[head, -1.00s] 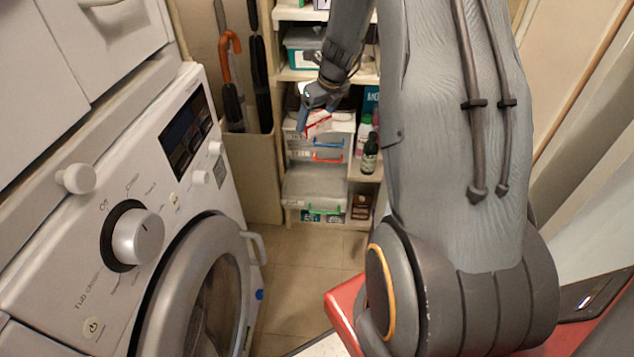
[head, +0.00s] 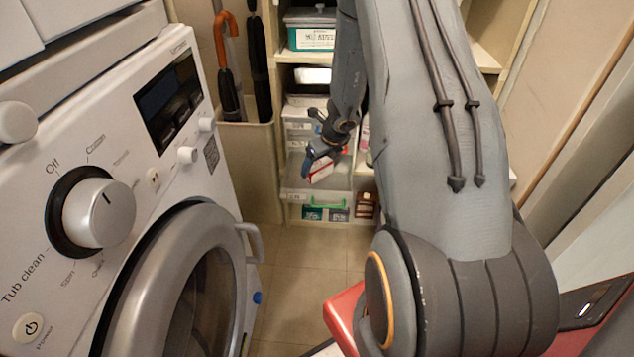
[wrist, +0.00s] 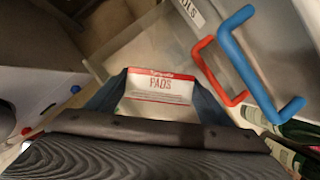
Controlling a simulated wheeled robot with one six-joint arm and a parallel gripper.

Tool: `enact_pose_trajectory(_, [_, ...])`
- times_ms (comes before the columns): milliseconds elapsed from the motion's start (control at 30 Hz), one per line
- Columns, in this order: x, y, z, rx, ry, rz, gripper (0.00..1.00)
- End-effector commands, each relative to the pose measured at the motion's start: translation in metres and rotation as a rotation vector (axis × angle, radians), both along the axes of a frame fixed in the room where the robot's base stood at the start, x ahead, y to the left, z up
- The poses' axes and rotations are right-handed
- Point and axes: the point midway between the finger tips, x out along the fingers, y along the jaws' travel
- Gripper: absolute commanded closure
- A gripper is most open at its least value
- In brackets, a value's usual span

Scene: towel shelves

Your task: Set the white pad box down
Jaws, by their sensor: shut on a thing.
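The white pad box (wrist: 158,88) has red edging and red "PADS" lettering. My gripper (wrist: 155,100) is shut on it, with a blue-grey finger on each side in the wrist view. In the head view the box (head: 320,168) shows as a small white and red shape at the tip of my gripper (head: 313,160), in front of the shelves. The box is held in the air near the lower part of the shelf unit. Its underside is hidden, so I cannot tell its exact height.
A clear-lidded bin with a green handle (head: 326,202) is on the bottom shelf. Drawers with a blue handle (wrist: 257,64) and a red handle (wrist: 215,70) are close by on the right. The washing machine (head: 120,200) stands left, beside an umbrella stand (head: 248,165).

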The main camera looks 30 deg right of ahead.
Motion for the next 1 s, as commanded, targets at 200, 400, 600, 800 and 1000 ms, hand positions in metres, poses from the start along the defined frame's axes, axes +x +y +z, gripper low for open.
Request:
enact_pose_trajectory(200, [0.0, 0.0, -0.02, 0.001, -0.001, -0.001, 0.48])
enact_pose_trajectory(400, [0.0, 0.0, -0.047, 0.001, 0.0, -0.001, 0.48])
enact_pose_trajectory(600, [0.0, 0.0, -0.054, 0.0, -0.001, 0.0, 0.48])
enact_pose_trajectory(800, [0.0, 0.0, -0.054, 0.0, -0.001, 0.001, 0.48])
enact_pose_trajectory(1000, [0.0, 0.0, -0.056, 0.0, -0.001, 0.0, 0.15])
